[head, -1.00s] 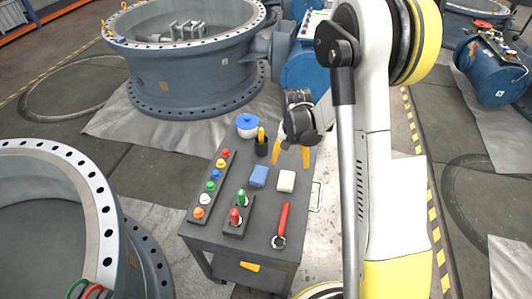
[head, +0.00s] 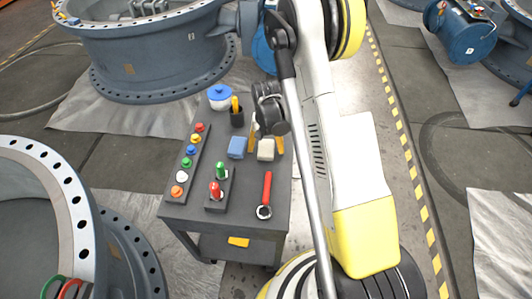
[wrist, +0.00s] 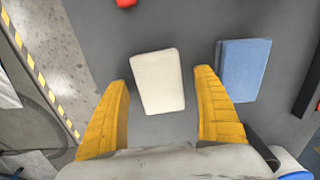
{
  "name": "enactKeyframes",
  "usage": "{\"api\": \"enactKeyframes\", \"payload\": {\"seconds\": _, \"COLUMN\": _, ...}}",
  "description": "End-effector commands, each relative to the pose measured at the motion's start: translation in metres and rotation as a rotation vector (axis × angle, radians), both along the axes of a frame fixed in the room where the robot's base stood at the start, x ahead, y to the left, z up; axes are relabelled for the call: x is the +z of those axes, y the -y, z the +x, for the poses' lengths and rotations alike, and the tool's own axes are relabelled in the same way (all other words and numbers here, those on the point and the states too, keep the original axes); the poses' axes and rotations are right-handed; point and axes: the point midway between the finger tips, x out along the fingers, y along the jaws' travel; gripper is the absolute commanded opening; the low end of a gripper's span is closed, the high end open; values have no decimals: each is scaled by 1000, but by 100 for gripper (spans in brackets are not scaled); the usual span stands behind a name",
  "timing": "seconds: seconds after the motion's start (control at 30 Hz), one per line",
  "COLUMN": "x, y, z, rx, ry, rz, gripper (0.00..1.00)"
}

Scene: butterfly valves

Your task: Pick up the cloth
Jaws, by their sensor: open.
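A cream pad (head: 266,150) and a blue pad (head: 236,148) lie side by side on the dark tabletop. The blue pad (wrist: 242,70) shows layered edges like a folded cloth; the cream pad (wrist: 158,81) is a plain rounded block. I cannot tell for certain which is the cloth. My gripper (wrist: 161,77) is open, with yellow fingers on both sides of the cream pad in the wrist view. The right finger lies between the two pads. In the head view my gripper (head: 265,147) is low over the cream pad; contact is unclear.
The cart (head: 190,212) also bears a red-handled wrench (head: 266,190), a row of coloured buttons (head: 187,160), a box with red and green switches (head: 217,190), a black cup (head: 237,118) and a blue-lidded pot (head: 220,97). Large valve rings stand around it.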

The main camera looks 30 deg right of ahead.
Motion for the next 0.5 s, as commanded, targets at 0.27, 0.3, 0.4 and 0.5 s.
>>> {"api": "enactKeyframes", "payload": {"seconds": 0.27, "x": 2, "y": 0, "z": 0, "rx": 0, "ry": 0, "rz": 0, "gripper": 43}}
{"api": "enactKeyframes", "payload": {"seconds": 0.3, "x": 2, "y": 0, "z": 0, "rx": 0, "ry": 0, "rz": 0, "gripper": 31}}
{"api": "enactKeyframes", "payload": {"seconds": 0.4, "x": 2, "y": 0, "z": 0, "rx": 0, "ry": 0, "rz": 0, "gripper": 28}}
{"api": "enactKeyframes", "payload": {"seconds": 0.5, "x": 2, "y": 0, "z": 0, "rx": 0, "ry": 0, "rz": 0, "gripper": 28}}
